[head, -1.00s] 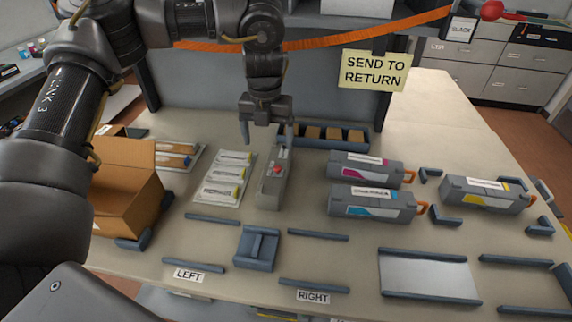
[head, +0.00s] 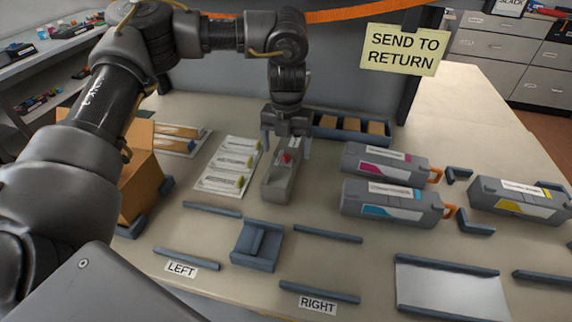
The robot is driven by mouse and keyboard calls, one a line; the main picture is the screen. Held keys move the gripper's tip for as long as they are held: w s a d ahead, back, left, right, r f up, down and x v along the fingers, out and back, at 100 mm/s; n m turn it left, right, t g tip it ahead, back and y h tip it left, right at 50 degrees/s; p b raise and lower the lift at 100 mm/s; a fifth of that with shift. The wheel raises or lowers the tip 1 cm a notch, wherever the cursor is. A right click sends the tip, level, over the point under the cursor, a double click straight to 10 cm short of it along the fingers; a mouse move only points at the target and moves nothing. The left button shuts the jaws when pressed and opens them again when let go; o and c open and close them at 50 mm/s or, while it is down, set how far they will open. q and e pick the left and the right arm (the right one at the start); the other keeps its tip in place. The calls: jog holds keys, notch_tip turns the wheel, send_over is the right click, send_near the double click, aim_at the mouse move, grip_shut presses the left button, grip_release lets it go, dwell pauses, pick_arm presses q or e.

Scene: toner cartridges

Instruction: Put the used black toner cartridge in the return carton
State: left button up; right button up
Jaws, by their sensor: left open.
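The return carton, an open brown cardboard box (head: 142,190), stands at the left of the table, partly hidden behind my left arm; its inside cannot be seen. Three grey cartridges show: magenta-marked (head: 384,162), cyan-marked (head: 391,204) and yellow-marked (head: 517,200). I cannot make out a black-marked cartridge. My right gripper is not in view.
A yellow sign reads SEND TO RETURN (head: 403,48). White packets (head: 228,166) lie left of the holder. A blue cradle (head: 257,245) and several low rails stand in front, near LEFT and RIGHT labels. A bin rack (head: 350,130) stands behind the gripper.

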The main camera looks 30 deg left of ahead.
pick_arm(q)
jog(key=shift+f, duration=0.5)
jog(key=shift+s+f, duration=0.1)
jog(key=shift+f, duration=0.15)
notch_tip(320, 180, down, 4)
jog(key=shift+a+r+p, duration=0.1)
jog(key=shift+r+p, duration=0.05)
jog(key=shift+p, duration=0.15)
jog(key=shift+f, duration=0.45)
jog(key=c, duration=1.4)
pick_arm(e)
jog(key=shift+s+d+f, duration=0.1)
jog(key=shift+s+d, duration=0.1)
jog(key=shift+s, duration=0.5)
pick_arm(q)
jog(key=shift+r, duration=0.1)
jog(key=shift+c, duration=0.2)
